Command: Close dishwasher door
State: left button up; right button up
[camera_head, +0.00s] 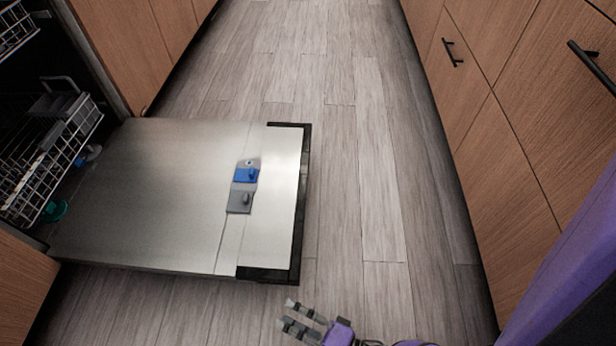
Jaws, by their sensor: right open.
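The dishwasher door (150,195) lies folded down flat, fully open, with its metal inner face up. A blue and grey dispenser (243,186) sits on that face near the dark outer edge. The dishwasher's racks (50,160) show inside the opening at the left. My right gripper (291,315) is at the bottom of the view, open and empty. It is just in front of the door's near outer corner, apart from it in the picture. My left gripper is not in view.
Wooden cabinets with black handles (452,53) line the right side. More wooden cabinets (140,40) stand beyond the dishwasher at the left. The plank floor (345,150) between them is clear. My purple arm part fills the lower right corner.

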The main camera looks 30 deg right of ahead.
aim_at(156, 201)
jog(key=i+l, duration=0.3)
jog(key=l, duration=0.15)
jog(key=i+l, duration=0.25)
jog(key=l, duration=0.2)
jog(key=i+l, duration=0.3)
jog(key=l, duration=0.15)
